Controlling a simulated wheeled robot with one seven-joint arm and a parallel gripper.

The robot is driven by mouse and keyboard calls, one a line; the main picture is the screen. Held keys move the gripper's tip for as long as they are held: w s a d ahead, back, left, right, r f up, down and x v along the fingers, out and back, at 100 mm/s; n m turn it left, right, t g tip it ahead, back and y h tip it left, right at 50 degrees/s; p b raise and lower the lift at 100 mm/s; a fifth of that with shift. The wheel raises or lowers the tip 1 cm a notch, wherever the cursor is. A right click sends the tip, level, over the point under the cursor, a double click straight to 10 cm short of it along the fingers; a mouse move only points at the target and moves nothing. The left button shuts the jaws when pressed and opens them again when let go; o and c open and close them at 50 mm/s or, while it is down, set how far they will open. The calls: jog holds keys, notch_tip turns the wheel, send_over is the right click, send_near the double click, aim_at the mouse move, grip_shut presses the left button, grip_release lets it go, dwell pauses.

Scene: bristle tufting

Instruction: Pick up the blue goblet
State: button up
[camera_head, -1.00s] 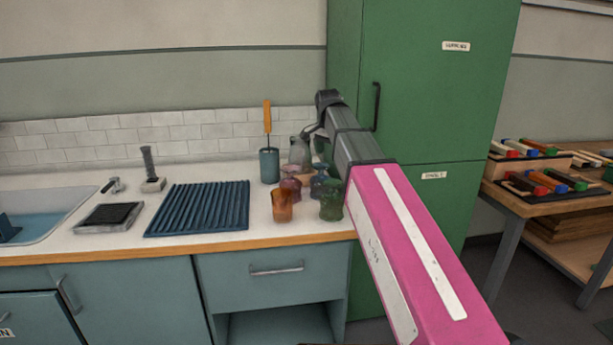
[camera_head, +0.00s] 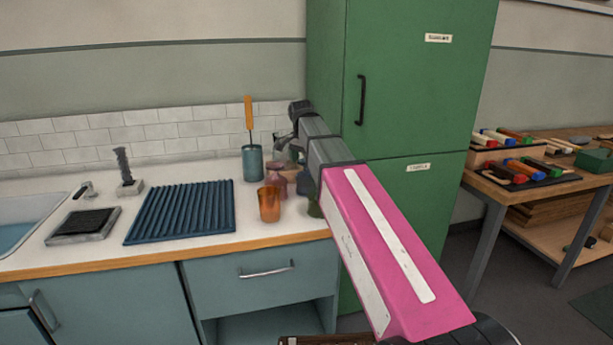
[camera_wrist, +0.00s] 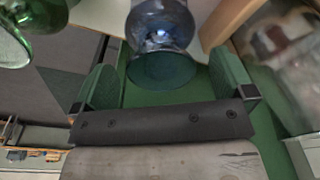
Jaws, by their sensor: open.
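The blue goblet (camera_wrist: 160,28) is at the top middle of the wrist view, a glossy see-through blue glass with a round teal rim or foot facing me. My gripper (camera_wrist: 165,62) is open, with one green-padded finger on each side of the goblet's near end. I see gaps at both sides, and I cannot tell whether either finger touches it. In the head view my arm hides most of the goblet and the gripper's fingers.
A green glass (camera_wrist: 14,40) is at the wrist view's upper left. In the head view an amber cup (camera_head: 269,204) and a pink glass (camera_head: 275,183) stand close by on the counter. A teal holder (camera_head: 252,163) and a ribbed mat (camera_head: 182,212) are left. A green cabinet (camera_head: 420,80) stands right.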

aim_at(307, 171)
jog(key=f, duration=0.4)
jog(key=shift+w+d+f, duration=0.1)
jog(key=shift+w+d, duration=0.15)
jog(key=c, duration=1.2)
jog(key=shift+c, duration=0.2)
